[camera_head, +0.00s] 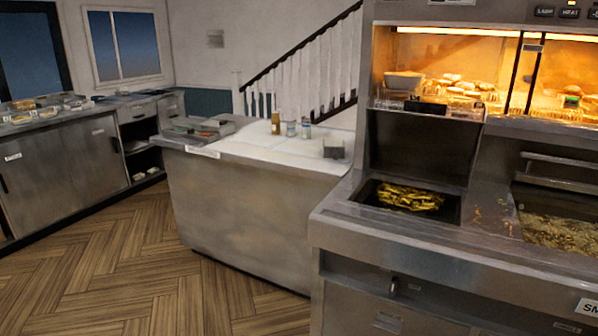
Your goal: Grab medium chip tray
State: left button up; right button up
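No tray that I can surely tell as the medium chip tray shows. A low stack of grey and dark flat items (205,128) lies at the left end of the middle counter; it is too small to tell whether chip trays are among them. A small grey box-like item (334,148) stands near that counter's right end. A pale open container (404,81) sits at the left in the lit warming cabinet. Neither of my grippers is in view.
The middle counter (235,205) bears white paper (262,141) and several small bottles (275,123). The frying range (400,240) stands at right, with golden chips (410,196) in a basin. A steel counter (62,165) stands at left. Wooden floor (150,270) is clear in front.

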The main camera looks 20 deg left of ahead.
aim_at(20, 121)
jog(key=i+j+u, duration=0.2)
jog(key=j+u, duration=0.3)
jog(key=i+j+u, duration=0.3)
jog(key=u, duration=0.15)
jog(key=i+j+u, duration=0.35)
jog(key=u, duration=0.15)
jog(key=i+j+u, duration=0.35)
jog(key=i, duration=0.35)
jog(key=i+u, duration=0.35)
jog(key=i, duration=1.8)
jog(key=i+z, duration=0.15)
jog(key=i, duration=0.35)
jog(key=i+j+z, duration=0.1)
jog(key=i, duration=0.35)
jog(key=i+j+z, duration=0.15)
jog(key=i, duration=0.3)
jog(key=i+j+z, duration=0.15)
jog(key=i, duration=0.3)
jog(key=j, duration=0.1)
